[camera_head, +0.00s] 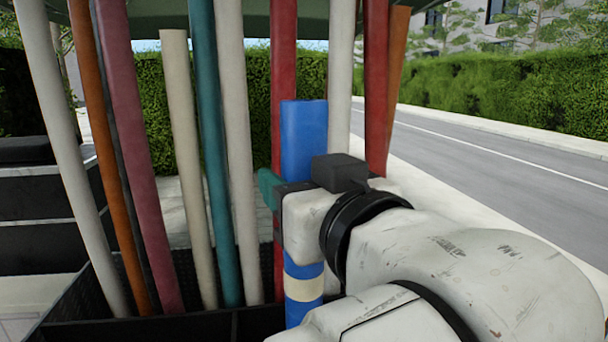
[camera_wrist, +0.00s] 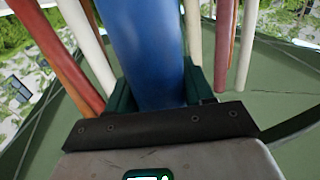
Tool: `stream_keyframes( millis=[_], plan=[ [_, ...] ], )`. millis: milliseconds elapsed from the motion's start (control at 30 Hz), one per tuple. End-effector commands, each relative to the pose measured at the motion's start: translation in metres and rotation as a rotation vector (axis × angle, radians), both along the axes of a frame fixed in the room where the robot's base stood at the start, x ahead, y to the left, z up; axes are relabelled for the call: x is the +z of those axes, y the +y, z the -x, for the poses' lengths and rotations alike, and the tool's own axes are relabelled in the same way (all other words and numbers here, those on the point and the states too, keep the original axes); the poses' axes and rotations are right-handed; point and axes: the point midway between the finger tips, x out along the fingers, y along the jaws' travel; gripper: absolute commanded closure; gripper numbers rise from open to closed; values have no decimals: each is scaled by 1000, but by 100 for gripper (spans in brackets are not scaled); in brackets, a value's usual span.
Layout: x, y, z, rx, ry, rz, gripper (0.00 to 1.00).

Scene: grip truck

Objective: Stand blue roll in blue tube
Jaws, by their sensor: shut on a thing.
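An upright blue roll (camera_head: 304,140) stands in the middle of the head view, its top end in sight. My gripper (camera_head: 285,190) is shut around it, with a green finger showing at its left side. In the wrist view the blue roll (camera_wrist: 148,45) runs between the two green fingers of my gripper (camera_wrist: 160,92). Below my gripper, a blue length with a cream band (camera_head: 304,287) shows in line with the roll. I cannot tell whether this is the roll's lower part or the blue tube. Its bottom end is hidden by my arm.
A black divided bin (camera_head: 85,300) is at the lower left. Several tall rolls, including teal (camera_head: 208,130), red (camera_head: 283,60) and cream (camera_head: 185,150), stand close around the blue roll. A hedge (camera_head: 520,95) and a road (camera_head: 480,150) lie beyond.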

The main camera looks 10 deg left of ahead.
Motion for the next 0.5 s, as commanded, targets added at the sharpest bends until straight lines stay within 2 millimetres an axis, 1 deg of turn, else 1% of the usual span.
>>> stream_keyframes(
  millis=[500],
  plan=[
    [-25, 0, 0, -1, -3, -2, 100]
  ],
)
